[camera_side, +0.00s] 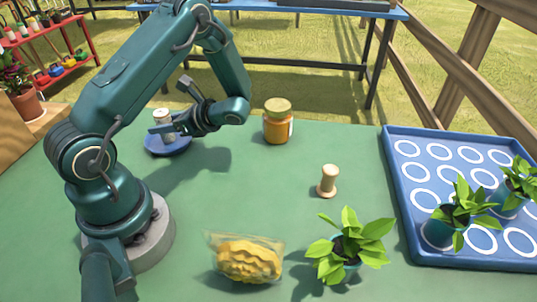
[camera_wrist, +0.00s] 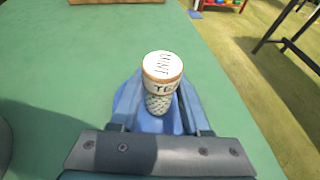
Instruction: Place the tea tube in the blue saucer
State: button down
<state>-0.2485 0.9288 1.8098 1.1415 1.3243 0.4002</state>
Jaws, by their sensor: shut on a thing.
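The tea tube (camera_side: 163,116) is a small pale cylinder with a white lettered top. It stands roughly upright between the fingers of my gripper (camera_side: 166,128), which is shut on it. In the wrist view the tea tube (camera_wrist: 162,72) sits between the two blue-looking fingers (camera_wrist: 160,112). The blue saucer (camera_side: 178,149) lies on the green table directly below the gripper. Part of the blue saucer (camera_wrist: 124,100) shows behind the fingers in the wrist view. The fingers hide the tube's lower end, so I cannot tell if it touches the saucer.
An orange jar (camera_side: 278,127) stands right of the saucer. A wooden spool (camera_side: 328,182), a bag of yellow pasta (camera_side: 246,260) and a potted plant (camera_side: 348,248) stand nearer the front. A blue tray (camera_side: 402,222) with potted plants is at the right.

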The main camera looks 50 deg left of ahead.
jog(key=shift+c, duration=1.9)
grip_release()
jog(key=shift+f, duration=0.1)
jog(key=shift+w+d+r, duration=0.15)
jog(key=shift+d+r, duration=0.05)
jog(key=shift+r, duration=0.1)
jog(key=v, duration=1)
jog(key=shift+w+d+r, duration=0.1)
jog(key=shift+d, duration=0.1)
jog(key=s+d+r+n+t+h, duration=0.2)
jog(key=d+r+n+t+h, duration=0.2)
jog(key=d, duration=0.4)
jog(key=s+d+r+n+t+h, duration=0.2)
jog(key=d+r+n+t+h, duration=0.2)
jog(key=d+n+t+h, duration=0.3)
jog(key=shift+s+d+r+n+t+h, duration=0.3)
jog(key=shift+s+d+r+n+t, duration=0.1)
jog(key=shift+d+t, duration=0.55)
